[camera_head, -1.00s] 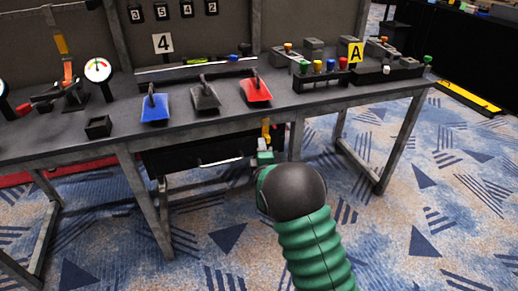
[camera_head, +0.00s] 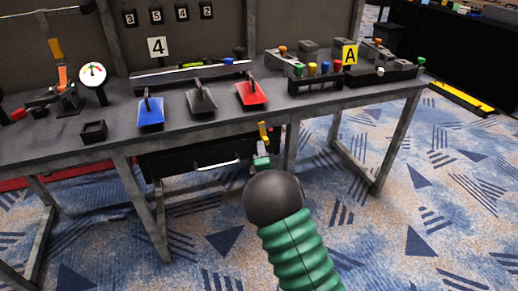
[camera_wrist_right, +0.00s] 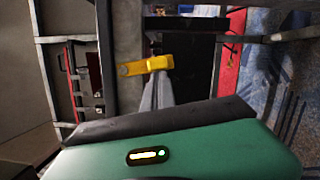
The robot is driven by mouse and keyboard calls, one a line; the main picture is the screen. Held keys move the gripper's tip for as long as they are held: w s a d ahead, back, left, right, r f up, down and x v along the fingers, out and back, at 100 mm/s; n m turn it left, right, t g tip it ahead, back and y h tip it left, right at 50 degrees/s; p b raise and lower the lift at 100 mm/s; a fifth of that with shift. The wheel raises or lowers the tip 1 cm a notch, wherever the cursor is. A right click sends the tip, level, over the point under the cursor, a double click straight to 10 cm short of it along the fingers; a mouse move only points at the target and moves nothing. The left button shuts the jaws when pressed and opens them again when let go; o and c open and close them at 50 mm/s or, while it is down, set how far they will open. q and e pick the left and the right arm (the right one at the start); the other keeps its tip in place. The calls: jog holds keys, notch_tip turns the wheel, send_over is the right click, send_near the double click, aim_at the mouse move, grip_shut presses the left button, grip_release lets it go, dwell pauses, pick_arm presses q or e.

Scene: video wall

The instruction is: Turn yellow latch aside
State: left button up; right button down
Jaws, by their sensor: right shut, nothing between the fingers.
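The yellow latch (camera_head: 263,131) is below the front edge of the table, at the right end of a black drawer (camera_head: 190,158). In the right wrist view the yellow latch (camera_wrist_right: 145,65) lies crosswise at the tips of my right gripper's grey fingers (camera_wrist_right: 161,84). My right gripper (camera_head: 261,153) is shut with nothing between its fingers, just below the latch in the head view. The fingertips overlap the latch's right end in the wrist view; I cannot tell whether they touch it. My left gripper is not in view.
The grey table (camera_head: 120,135) carries a blue tilted plate (camera_head: 151,113), a grey one and a red one (camera_head: 251,94) above the drawer. A rack of coloured knobs (camera_head: 315,78) stands to the right. Table legs flank the drawer. Open carpet lies in front.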

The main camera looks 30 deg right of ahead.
jog(key=n, duration=0.1)
jog(key=d+n, duration=0.1)
jog(key=d+n+t, duration=0.1)
jog(key=n, duration=0.1)
jog(key=shift+s+f, duration=0.1)
jog(key=shift+s, duration=0.15)
jog(key=d+n, duration=0.1)
jog(key=n, duration=0.2)
jog(key=d+r+n+t+y, duration=0.1)
jog(key=d+n, duration=0.1)
jog(key=n, duration=0.2)
jog(key=s+d+r+n+t+y, duration=0.1)
jog(key=n, duration=0.2)
jog(key=shift+d+r+n+p, duration=0.1)
jog(key=shift+d+n+p, duration=0.05)
jog(key=shift+n+p, duration=0.15)
jog(key=s+a+f, duration=0.2)
jog(key=s+f, duration=0.4)
jog(key=s, duration=0.3)
jog(key=shift+s+a+f, duration=0.15)
jog(key=shift+s+f, duration=0.05)
jog(key=shift+f, duration=0.1)
